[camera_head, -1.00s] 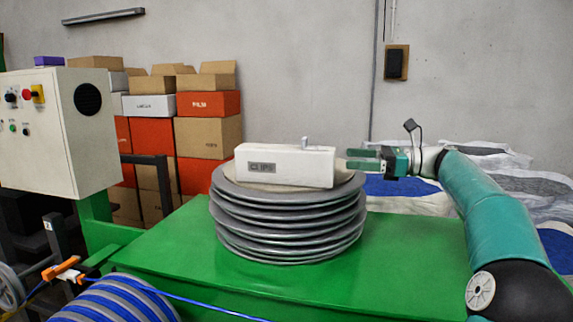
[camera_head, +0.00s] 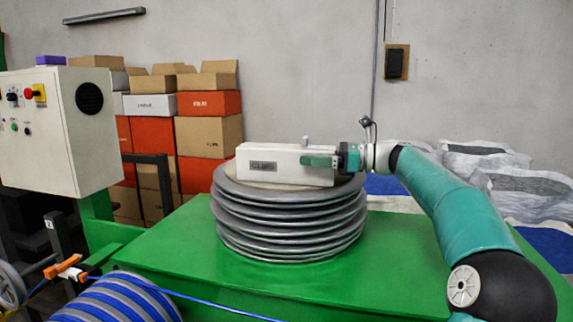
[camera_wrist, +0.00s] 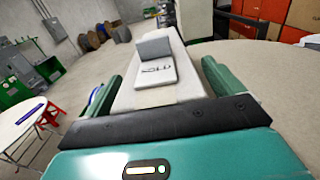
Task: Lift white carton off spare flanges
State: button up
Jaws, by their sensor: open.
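The white carton (camera_head: 270,154) lies flat on top of the stack of grey spare flanges (camera_head: 288,222). Its front has a grey label, and a small upright piece stands on its top. My gripper (camera_head: 318,161) is open at the carton's right end, with one green finger in front of the near face. The other finger is hidden behind the carton there. In the wrist view the carton (camera_wrist: 150,97) runs between the two open fingers, with a lettered tag on its top. Whether either finger touches it, I cannot tell.
The stack stands on a green table (camera_head: 400,262) with free room around it. A control box (camera_head: 50,135) stands at the left, and a blue cable (camera_head: 195,303) crosses the front. Stacked boxes (camera_head: 208,135) and wrapped sacks (camera_head: 480,165) are behind.

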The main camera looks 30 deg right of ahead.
jog(key=c, duration=1.8)
jog(key=shift+r, duration=0.1)
grip_shut()
